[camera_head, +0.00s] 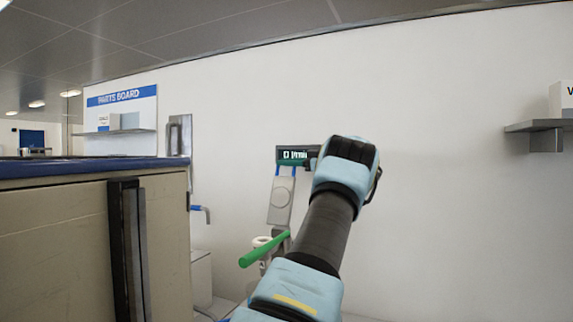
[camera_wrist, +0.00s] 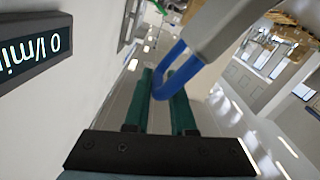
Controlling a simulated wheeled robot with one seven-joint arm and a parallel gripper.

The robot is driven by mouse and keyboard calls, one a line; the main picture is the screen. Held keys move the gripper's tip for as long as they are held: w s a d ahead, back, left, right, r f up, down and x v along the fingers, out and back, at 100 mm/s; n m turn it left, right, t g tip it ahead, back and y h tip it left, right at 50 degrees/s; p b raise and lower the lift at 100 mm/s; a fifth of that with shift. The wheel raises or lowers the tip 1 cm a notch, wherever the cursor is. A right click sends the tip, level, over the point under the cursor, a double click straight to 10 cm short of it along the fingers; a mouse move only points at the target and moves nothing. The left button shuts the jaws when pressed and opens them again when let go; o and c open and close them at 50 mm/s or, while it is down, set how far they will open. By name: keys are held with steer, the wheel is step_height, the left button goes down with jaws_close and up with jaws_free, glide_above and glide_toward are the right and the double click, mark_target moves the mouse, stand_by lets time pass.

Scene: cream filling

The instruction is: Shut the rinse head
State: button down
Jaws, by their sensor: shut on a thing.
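A flat grey panel (camera_head: 281,201) with a round mark stands near the wall in the head view, apparently the rinse head. Its blue loop handle (camera_wrist: 168,83) shows in the wrist view, joined to the grey part (camera_wrist: 222,28). My gripper (camera_wrist: 163,88) has its two green fingers on either side of the blue loop, shut on it. In the head view my arm reaches up from below and hides part of the panel's surroundings. A dark display (camera_head: 297,154) beside the handle reads 0 l/min; it also shows in the wrist view (camera_wrist: 32,50).
A green lever (camera_head: 264,248) sticks out to the left below the panel, close to my arm. A beige cabinet (camera_head: 70,235) with a dark handle stands at left. A wall shelf (camera_head: 540,126) is at right. The wall between is bare.

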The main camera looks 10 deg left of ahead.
mark_target(283, 185)
steer(key=shift+s+d+f+b, duration=0.1)
steer(key=shift+s+b, duration=0.1)
steer(key=shift+b, duration=0.95)
steer(key=s+b, duration=0.1)
steer(key=b, duration=0.1)
steer(key=n+b, duration=0.1)
steer(key=b, duration=0.2)
steer(key=s+b, duration=0.1)
steer(key=b, duration=0.1)
steer(key=shift+s+a+f+n, duration=0.1)
steer(key=shift+s+a+n, duration=0.15)
steer(key=shift+s+n, duration=0.15)
steer(key=s+a+f+n+b, duration=0.25)
steer(key=s+n+b, duration=0.7)
steer(key=b, duration=1.45)
steer(key=s+a+f+n+b, duration=0.1)
steer(key=s+f+b, duration=0.4)
steer(key=b, duration=0.5)
steer(key=s+a+f+n+b, duration=0.1)
steer(key=s+f+n+b, duration=0.2)
steer(key=s+b, duration=0.5)
steer(key=shift+s+a+f+b, duration=0.15)
steer(key=shift+s+f+b, duration=0.2)
steer(key=shift+f+b, duration=0.7)
steer(key=shift+r, duration=0.2)
